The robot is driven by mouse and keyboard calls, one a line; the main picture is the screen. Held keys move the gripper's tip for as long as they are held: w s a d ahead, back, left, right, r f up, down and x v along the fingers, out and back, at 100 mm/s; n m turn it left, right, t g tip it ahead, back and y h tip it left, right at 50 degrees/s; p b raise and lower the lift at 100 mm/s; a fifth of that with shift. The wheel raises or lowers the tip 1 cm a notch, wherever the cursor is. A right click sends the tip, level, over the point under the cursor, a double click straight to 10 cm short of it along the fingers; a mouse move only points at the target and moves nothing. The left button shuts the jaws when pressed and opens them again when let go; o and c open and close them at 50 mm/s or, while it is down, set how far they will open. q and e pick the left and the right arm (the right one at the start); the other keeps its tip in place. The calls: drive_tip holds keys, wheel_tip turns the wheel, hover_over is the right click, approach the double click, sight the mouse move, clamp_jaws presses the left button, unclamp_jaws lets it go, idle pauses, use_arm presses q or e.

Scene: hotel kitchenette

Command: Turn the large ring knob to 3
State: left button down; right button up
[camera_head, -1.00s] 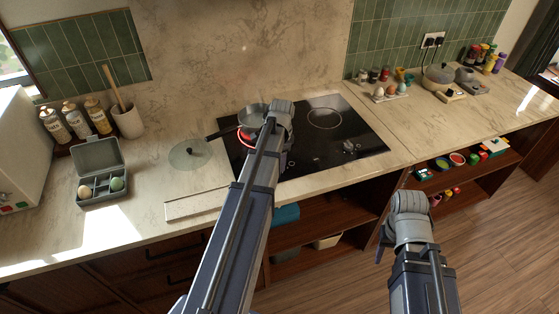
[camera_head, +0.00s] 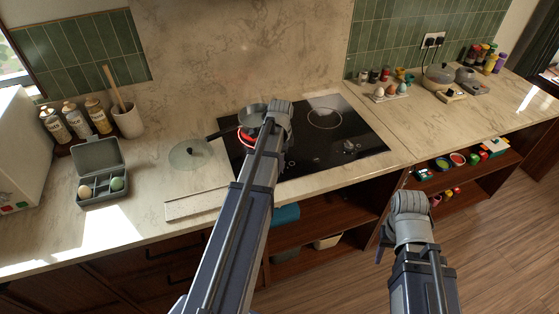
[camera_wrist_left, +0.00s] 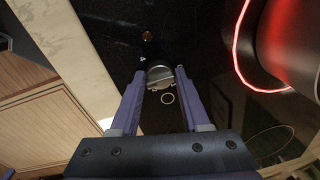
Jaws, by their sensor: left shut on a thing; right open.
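In the left wrist view, a round metallic knob (camera_wrist_left: 160,76) on the black cooktop lies between my left fingertips (camera_wrist_left: 161,84), which are shut on it. In the head view, the left arm reaches over the cooktop (camera_head: 363,128) and its wrist hides this knob and the fingertips. I cannot read a number on the knob.
A pan (camera_head: 252,115) stands on the glowing red ring (camera_head: 246,139), close beside the left wrist. A glass lid (camera_head: 190,154) lies left of the cooktop. A grey egg box (camera_head: 101,172) and bottles stand farther left. Open shelves (camera_head: 325,218) lie below the counter.

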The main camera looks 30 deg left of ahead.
use_arm(q)
drive_tip(key=c, duration=0.7)
unclamp_jaws()
drive_tip(key=shift+s+d, duration=0.1)
drive_tip(key=shift+s, duration=0.05)
drive_tip(key=r+p, duration=0.7)
drive_tip(key=p, duration=0.1)
drive_tip(key=shift+s+d+r, duration=0.2)
drive_tip(key=shift+r, duration=0.2)
drive_tip(key=shift+d+f, duration=0.1)
drive_tip(key=s+d+f+n+b, duration=0.1)
drive_tip(key=s+d, duration=0.4)
drive_tip(key=d, duration=0.5)
drive_tip(key=s+d+f+n+b, duration=0.1)
drive_tip(key=s+d+n, duration=0.2)
drive_tip(key=d, duration=0.6)
drive_tip(key=s+d+f+n+b, duration=0.1)
drive_tip(key=s+d+n+b, duration=0.1)
drive_tip(key=s+d, duration=0.6)
drive_tip(key=d, duration=0.2)
drive_tip(key=shift+d+f+n+g+y, duration=0.3)
drive_tip(key=shift+g+y, duration=0.1)
